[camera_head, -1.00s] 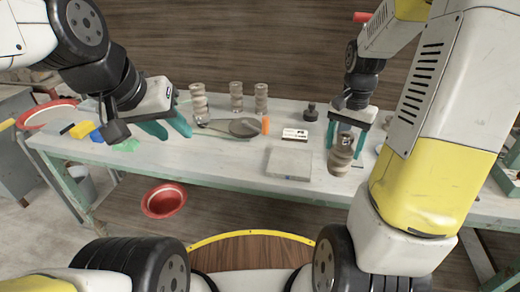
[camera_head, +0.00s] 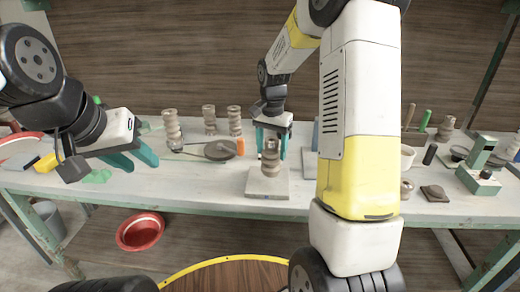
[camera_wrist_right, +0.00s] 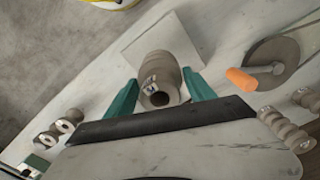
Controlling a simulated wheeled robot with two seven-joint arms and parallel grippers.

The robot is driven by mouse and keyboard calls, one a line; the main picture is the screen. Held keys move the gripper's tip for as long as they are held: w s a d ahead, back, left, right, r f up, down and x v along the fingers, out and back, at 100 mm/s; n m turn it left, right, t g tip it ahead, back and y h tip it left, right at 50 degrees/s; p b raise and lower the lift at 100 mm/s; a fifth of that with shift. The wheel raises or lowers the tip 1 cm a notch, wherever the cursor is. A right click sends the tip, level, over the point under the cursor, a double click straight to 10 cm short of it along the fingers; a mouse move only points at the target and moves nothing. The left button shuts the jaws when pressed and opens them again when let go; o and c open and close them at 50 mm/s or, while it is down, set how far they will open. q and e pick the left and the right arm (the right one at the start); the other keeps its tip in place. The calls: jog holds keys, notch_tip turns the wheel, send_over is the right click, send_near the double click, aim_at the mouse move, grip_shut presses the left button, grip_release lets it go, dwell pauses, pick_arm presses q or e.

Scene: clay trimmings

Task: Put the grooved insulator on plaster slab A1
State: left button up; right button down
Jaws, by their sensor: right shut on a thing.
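The grooved insulator (camera_head: 270,158), a beige ribbed cylinder, stands upright in my right gripper (camera_head: 270,148). It also shows in the right wrist view (camera_wrist_right: 158,72), between the two teal fingers. A pale square plaster slab (camera_head: 267,187) lies on the bench directly below it; I take it for A1, though I cannot read a marking. The insulator's lower end overlaps the slab in the picture, and I cannot tell whether they touch. In the right wrist view the slab (camera_wrist_right: 190,38) shows behind the insulator. My left gripper (camera_head: 132,160) is open and empty over the bench's left part.
Similar ribbed insulators (camera_head: 172,130) stand at the back left, near a grey round disc (camera_head: 220,150) and an orange cylinder (camera_head: 240,146). A green press-like tool (camera_head: 482,172) stands at the right. A red basin (camera_head: 140,231) lies below the bench. The bench front left of the slab is clear.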

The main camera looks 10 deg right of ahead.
jog(key=shift+w+a+f, duration=0.1)
jog(key=shift+w+f, duration=0.05)
jog(key=shift+f, duration=0.45)
jog(key=shift+w+a+f, duration=0.15)
jog(key=shift+f, duration=0.4)
jog(key=shift+w+a+f, duration=0.1)
jog(key=shift+w+f, duration=0.05)
jog(key=shift+f, duration=0.45)
jog(key=shift+f, duration=0.1)
jog(key=shift+c, duration=1.6)
grip_release()
notch_tip(320, 180, up, 12)
jog(key=shift+f, duration=0.1)
notch_tip(320, 180, up, 4)
jog(key=n+t, duration=0.1)
send_over(269, 157)
jog(key=s+r+n+t+y, duration=0.1)
jog(key=s+r+n+t, duration=0.1)
jog(key=s, duration=0.8)
jog(key=s+a+r+n+t+y, duration=0.1)
jog(key=s+n, duration=0.4)
jog(key=s, duration=0.6)
jog(key=shift+a+r+t, duration=0.25)
jog(key=shift+r+t, duration=0.4)
jog(key=shift+t, duration=0.45)
